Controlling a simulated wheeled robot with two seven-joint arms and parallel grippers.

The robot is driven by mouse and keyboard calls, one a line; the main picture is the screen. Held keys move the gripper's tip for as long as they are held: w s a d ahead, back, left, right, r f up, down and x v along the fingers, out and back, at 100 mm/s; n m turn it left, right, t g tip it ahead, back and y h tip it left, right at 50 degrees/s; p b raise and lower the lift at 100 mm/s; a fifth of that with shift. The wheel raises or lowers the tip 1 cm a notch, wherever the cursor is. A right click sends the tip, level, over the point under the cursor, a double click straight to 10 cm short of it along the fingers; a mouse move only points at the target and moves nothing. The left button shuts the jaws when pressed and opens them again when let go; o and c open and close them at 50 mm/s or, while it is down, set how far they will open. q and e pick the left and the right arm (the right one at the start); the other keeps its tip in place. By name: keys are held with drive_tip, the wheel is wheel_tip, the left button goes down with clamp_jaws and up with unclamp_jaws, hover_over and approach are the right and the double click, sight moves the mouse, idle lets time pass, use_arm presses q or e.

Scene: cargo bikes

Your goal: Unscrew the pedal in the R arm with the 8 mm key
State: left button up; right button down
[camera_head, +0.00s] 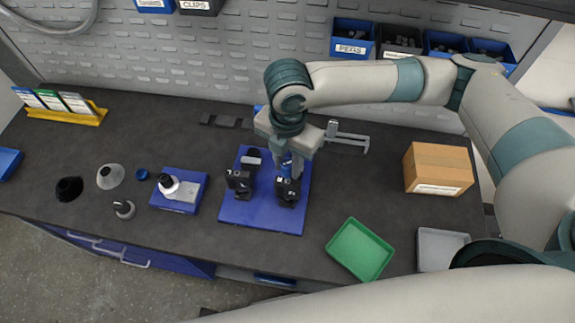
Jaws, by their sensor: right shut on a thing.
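A blue base plate (262,214) lies on the dark bench near the middle. Two black holders stand on it, a left one (240,180) and a right one (287,192). My right gripper (289,160) points down over the right holder. It is shut on a small blue thing (286,166), perhaps the key; the fingers and wrist hide much of it. Its lower end is close to the right holder, and I cannot tell whether they touch. The pedal and its arm cannot be made out clearly. My left gripper is not in view.
A blue block with a white bottle (168,181) stands left of the plate, with small round parts beyond. A green tray (360,249), a grey tray (440,246) and a cardboard box (438,166) stand right. A grey metal tool (346,138) lies behind. The bench's front left is clear.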

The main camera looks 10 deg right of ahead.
drive_tip(key=shift+r, duration=0.5)
drive_tip(key=shift+r, duration=0.15)
drive_tip(key=shift+r, duration=2.35)
drive_tip(key=shift+w+d+f+m+b, duration=0.1)
drive_tip(key=shift+d+f+m+b, duration=0.2)
drive_tip(key=shift+f+m+b, duration=0.25)
drive_tip(key=shift+w+d+f+m+b, duration=0.1)
drive_tip(key=shift+d+f+m+b, duration=0.2)
drive_tip(key=shift+m, duration=0.35)
drive_tip(key=d+f+m+b, duration=0.5)
drive_tip(key=m+b, duration=0.2)
drive_tip(key=m, duration=0.5)
drive_tip(key=d+f+m+b, duration=0.5)
drive_tip(key=m+b, duration=0.2)
drive_tip(key=m, duration=0.5)
drive_tip(key=shift+w+f+m, duration=0.15)
drive_tip(key=shift+f+m, duration=0.15)
